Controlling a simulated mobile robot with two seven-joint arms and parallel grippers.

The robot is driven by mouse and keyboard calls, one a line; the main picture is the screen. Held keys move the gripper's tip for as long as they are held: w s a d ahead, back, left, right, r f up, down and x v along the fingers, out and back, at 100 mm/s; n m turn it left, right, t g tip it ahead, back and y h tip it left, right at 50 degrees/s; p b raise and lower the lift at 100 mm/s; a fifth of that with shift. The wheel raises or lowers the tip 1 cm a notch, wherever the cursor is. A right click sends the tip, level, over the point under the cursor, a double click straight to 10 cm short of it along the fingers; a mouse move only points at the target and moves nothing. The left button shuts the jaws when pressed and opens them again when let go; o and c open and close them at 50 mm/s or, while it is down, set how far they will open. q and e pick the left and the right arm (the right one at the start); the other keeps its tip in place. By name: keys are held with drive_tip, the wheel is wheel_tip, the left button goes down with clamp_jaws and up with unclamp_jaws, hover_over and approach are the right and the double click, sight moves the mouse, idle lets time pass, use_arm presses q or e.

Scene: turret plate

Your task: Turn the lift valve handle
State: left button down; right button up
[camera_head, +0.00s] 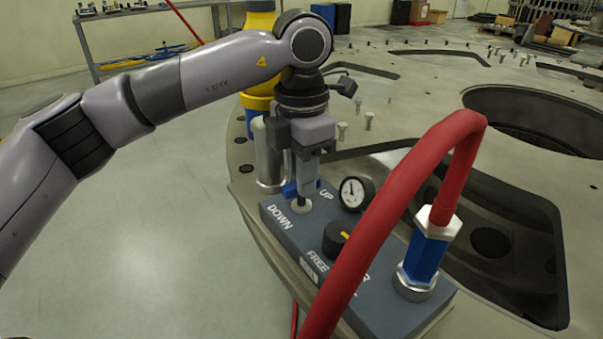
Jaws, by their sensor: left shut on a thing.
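The valve box (290,241) is a blue-grey block on the rim of the large metal turret plate (420,75). It is marked UP, DOWN and FREE. The lift valve handle (290,189) shows as a small blue piece between UP and DOWN at the box's far end. My left gripper (303,192) points down over it and is shut on it; the fingers hide most of the handle. A round white pedestal shows just below the fingertips. My right gripper is not in view.
A thick red hose (400,185) arches over the box from a blue fitting (424,258). A black knob (337,238) and a pressure gauge (356,192) sit beside the handle. Large openings cut the plate at right. Open floor lies at left.

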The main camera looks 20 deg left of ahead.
use_arm(q)
drive_tip(key=shift+r+n, duration=0.15)
drive_tip(key=shift+n, duration=0.35)
drive_tip(key=c, duration=1)
unclamp_jaws()
drive_tip(key=shift+c, duration=0.2)
drive_tip(key=shift+r, duration=3.55)
drive_tip(key=shift+s+f, duration=0.1)
